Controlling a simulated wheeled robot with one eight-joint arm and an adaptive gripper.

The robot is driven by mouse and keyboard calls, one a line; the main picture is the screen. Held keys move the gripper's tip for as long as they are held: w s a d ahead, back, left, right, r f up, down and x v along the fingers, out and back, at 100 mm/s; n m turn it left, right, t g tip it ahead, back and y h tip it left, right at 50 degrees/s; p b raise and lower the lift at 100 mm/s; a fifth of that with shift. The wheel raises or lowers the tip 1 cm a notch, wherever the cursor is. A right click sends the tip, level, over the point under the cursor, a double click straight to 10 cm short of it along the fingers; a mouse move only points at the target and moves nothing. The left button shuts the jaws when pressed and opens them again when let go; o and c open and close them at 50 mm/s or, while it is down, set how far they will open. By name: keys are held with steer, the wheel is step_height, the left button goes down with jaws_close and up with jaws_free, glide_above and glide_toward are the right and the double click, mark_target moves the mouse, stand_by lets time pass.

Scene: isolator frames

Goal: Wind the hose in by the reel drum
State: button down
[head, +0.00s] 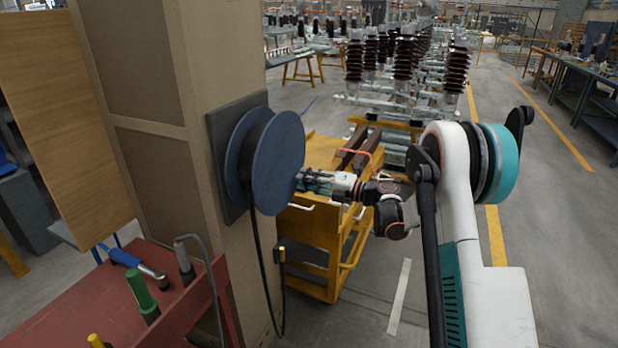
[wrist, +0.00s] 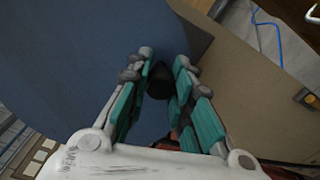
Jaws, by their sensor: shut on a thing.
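The blue reel drum (head: 278,160) is mounted on a dark plate on the tan pillar in the head view. Its outer disc fills much of the left of the wrist view (wrist: 60,60). The black hose (head: 262,262) hangs from the drum, loops near the floor and rises to a yellow-tipped end (head: 282,250). My gripper (head: 302,180) is at the right side of the drum's outer disc. In the wrist view my gripper (wrist: 163,62) is shut on a dark knob (wrist: 160,84) near the disc's rim.
A yellow cart (head: 335,235) stands behind my gripper, close to the pillar (head: 195,80). A red tool bench (head: 75,310) with a green-handled tool (head: 140,292) is at lower left. Open floor lies to the right of the cart.

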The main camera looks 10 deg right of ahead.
steer(key=shift+s+a+f+m, duration=0.15)
steer(key=shift+m, duration=0.15)
stand_by(0.4)
steer(key=c, duration=1.4)
jaws_free()
steer(key=shift+o, duration=0.2)
steer(key=v, duration=1.2)
steer(key=shift+c, duration=0.6)
